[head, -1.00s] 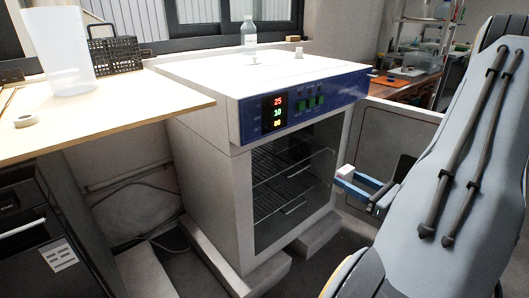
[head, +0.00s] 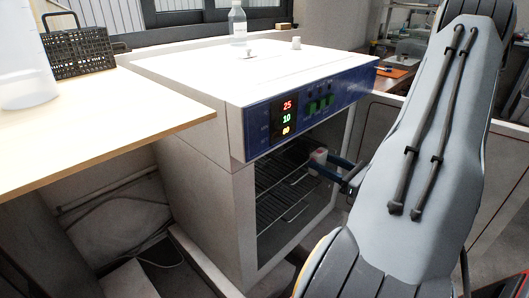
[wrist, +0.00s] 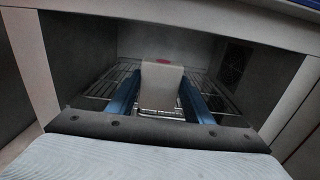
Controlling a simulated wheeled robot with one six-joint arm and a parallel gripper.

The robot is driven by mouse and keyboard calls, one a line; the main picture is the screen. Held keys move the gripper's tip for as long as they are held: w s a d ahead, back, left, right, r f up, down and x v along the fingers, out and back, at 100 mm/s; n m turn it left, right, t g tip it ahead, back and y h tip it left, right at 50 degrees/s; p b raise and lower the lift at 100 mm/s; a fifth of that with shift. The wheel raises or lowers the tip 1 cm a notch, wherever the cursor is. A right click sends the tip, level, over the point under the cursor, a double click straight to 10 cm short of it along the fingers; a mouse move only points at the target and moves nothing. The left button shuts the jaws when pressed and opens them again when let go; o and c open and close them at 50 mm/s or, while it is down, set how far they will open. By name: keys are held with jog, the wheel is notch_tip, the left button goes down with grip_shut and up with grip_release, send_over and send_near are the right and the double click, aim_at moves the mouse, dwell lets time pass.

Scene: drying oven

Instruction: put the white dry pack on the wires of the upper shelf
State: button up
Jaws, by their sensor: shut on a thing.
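The white dry pack (wrist: 162,84), with a red mark near its far end, is held between the blue fingers of my gripper (wrist: 163,98). In the head view the pack (head: 318,156) shows at the tip of my gripper (head: 330,161), at the oven's front opening. The upper wire shelf (wrist: 103,88) lies beyond and around the pack in the wrist view. It also shows inside the oven in the head view (head: 283,175). The pack looks level with or a little above the shelf; I cannot tell whether they touch.
The drying oven (head: 235,85) has a blue panel with lit digits. A lower wire rack (head: 283,215) sits beneath the upper one. The oven's side walls (wrist: 42,60) frame the opening closely. A clear bottle (head: 238,25) stands on top. A wooden table (head: 100,115) is at left.

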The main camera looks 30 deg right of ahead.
jog(key=x, duration=0.6)
jog(key=f+b+x, duration=0.1)
jog(key=x, duration=0.5)
jog(key=f+b+x, duration=0.1)
jog(key=x, duration=0.5)
jog(key=shift+w+d, duration=0.15)
jog(key=shift+w+f+b, duration=0.15)
jog(key=shift+f+b, duration=0.6)
jog(key=shift+f, duration=1.7)
jog(key=shift+f, duration=0.2)
jog(key=o, duration=1.2)
jog(key=shift+r, duration=0.1)
